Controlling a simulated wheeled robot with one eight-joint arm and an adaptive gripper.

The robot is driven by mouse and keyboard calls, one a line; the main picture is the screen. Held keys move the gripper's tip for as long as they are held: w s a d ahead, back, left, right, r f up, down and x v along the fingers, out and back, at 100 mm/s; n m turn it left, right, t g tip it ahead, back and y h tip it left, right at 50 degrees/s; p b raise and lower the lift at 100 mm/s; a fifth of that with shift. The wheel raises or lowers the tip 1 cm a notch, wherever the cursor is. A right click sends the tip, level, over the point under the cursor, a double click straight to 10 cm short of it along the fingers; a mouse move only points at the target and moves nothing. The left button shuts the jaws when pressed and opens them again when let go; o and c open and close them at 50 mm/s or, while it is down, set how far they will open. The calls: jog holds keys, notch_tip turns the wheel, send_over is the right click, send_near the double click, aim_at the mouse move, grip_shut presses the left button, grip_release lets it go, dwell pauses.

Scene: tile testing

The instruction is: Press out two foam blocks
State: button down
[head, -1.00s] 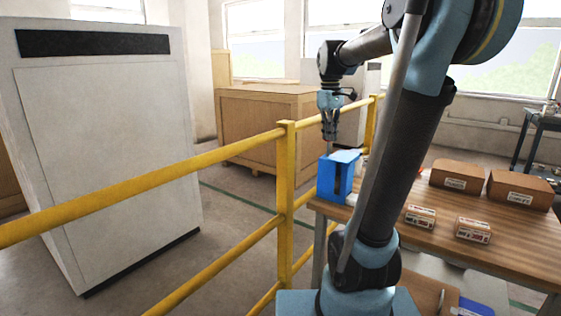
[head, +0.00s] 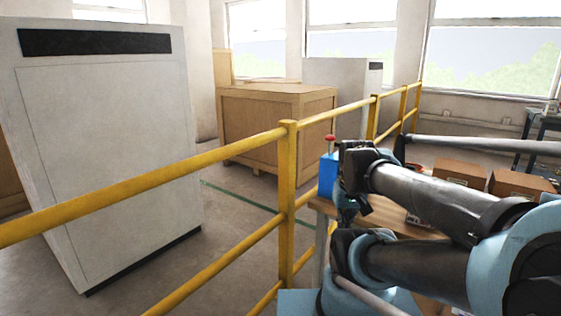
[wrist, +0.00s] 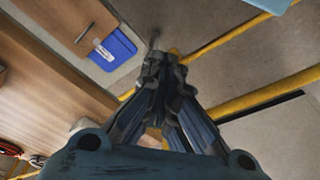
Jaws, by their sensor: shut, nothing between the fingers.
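A blue upright box (head: 327,176) stands at the table's near left corner in the head view; my arm hides its right side. A small red knob (head: 330,138) shows just above the box. No foam block can be made out. My gripper (wrist: 155,62) is shut and empty in the wrist view, its fingers together. It hangs low beside the table edge, apart from the box; in the head view my wrist covers most of it.
The wooden table (head: 385,217) bears cardboard boxes (head: 460,172); my arm covers much of it. A yellow railing (head: 288,190) runs close along its left side. Beyond the railing stands a wooden crate (head: 275,125).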

jog(key=shift+s+f, duration=0.4)
jog(key=shift+f, duration=0.3)
jog(key=shift+r, duration=0.1)
jog(key=w+r+n+g, duration=0.1)
jog(key=w+r+n, duration=0.2)
jog(key=w+r, duration=0.6)
jog(key=w+r+n, duration=0.4)
jog(key=w+r, duration=0.6)
jog(key=w, duration=0.3)
jog(key=w+r+n+g, duration=0.1)
jog(key=w+r+n, duration=0.2)
jog(key=w+r, duration=0.7)
jog(key=shift+w+a+r+n+g+h, duration=0.1)
jog(key=shift+w+r+n+g+h, duration=0.1)
jog(key=shift+w, duration=0.2)
jog(key=shift+w+r+n+g+h, duration=0.1)
jog(key=shift+w+h, duration=0.1)
jog(key=shift+w, duration=0.15)
jog(key=shift+w+r, duration=0.2)
jog(key=shift+w, duration=0.45)
jog(key=shift+f, duration=0.1)
jog(key=shift+s+d+f, duration=0.1)
jog(key=shift+d+f, duration=0.05)
jog(key=shift+f, duration=1.55)
jog(key=shift+s+d+f, duration=0.1)
jog(key=shift+d+f, duration=0.05)
jog(key=shift+f, duration=1.5)
